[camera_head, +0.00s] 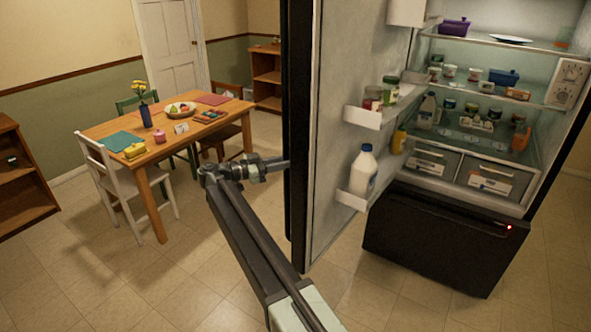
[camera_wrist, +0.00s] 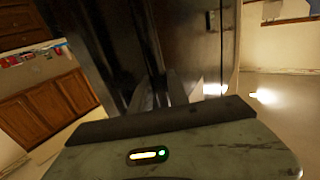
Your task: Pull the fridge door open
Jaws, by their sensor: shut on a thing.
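The fridge door (camera_head: 345,90) stands wide open, its pale inner side with shelves facing right and its black edge towards me. The fridge interior (camera_head: 480,45) is exposed to the right of it. My gripper (camera_head: 283,164) reaches from the left to the outer side of the door and is shut on the door handle. The handle is mostly hidden in the head view; in the wrist view it appears as a dark upright bar (camera_wrist: 150,50) at my fingers (camera_wrist: 165,92).
A white bottle (camera_head: 363,170) and jars (camera_head: 373,98) stand on the door shelves. A black lower drawer (camera_head: 436,238) is below the interior. A dining table (camera_head: 165,125) with a white chair (camera_head: 122,192) stands at the left. Tiled floor (camera_head: 110,275) is clear in front.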

